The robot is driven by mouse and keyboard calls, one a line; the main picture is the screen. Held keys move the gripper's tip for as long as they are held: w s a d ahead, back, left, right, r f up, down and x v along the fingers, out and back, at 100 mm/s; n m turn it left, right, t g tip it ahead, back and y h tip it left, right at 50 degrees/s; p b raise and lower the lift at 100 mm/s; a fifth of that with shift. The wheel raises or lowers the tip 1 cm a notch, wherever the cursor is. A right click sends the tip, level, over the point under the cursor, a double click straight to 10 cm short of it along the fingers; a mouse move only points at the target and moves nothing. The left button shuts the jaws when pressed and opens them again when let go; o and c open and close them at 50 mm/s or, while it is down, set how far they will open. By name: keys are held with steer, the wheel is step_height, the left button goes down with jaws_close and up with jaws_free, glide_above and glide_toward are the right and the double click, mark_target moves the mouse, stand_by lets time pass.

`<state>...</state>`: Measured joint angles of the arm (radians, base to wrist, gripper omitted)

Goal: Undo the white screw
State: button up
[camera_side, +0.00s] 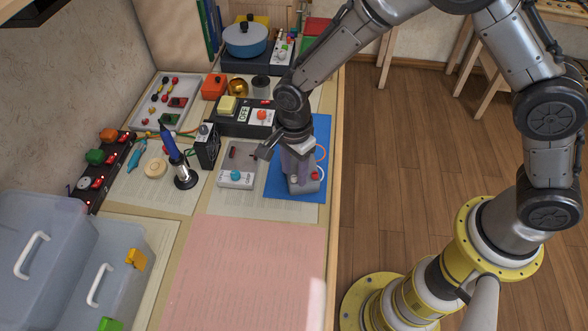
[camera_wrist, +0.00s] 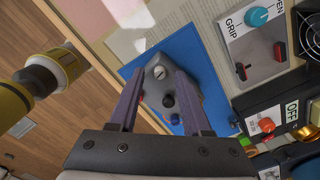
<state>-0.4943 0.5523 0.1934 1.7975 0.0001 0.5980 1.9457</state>
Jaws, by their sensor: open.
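A grey block (camera_wrist: 153,90) sits on a blue mat (camera_wrist: 195,55) in the wrist view. A round pale screw head (camera_wrist: 159,72) shows near its far end, with a dark knob (camera_wrist: 168,101) closer to my gripper. In the side view the block (camera_side: 303,187) stands on the blue mat (camera_side: 316,130), partly hidden by my gripper (camera_side: 297,165). My gripper (camera_wrist: 158,80) is open over the block, one finger to each side, and holds nothing. Whether the fingers touch the block cannot be told.
A grip control box (camera_side: 237,178) with a blue knob stands just left of the mat. Behind are a black switch panel (camera_side: 243,116) and a soldering iron in a stand (camera_side: 180,165). A pink sheet (camera_side: 245,270) lies clear in front. The table edge is close on the right.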

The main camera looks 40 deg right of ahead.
steer(key=shift+f, duration=0.3)
jaws_close()
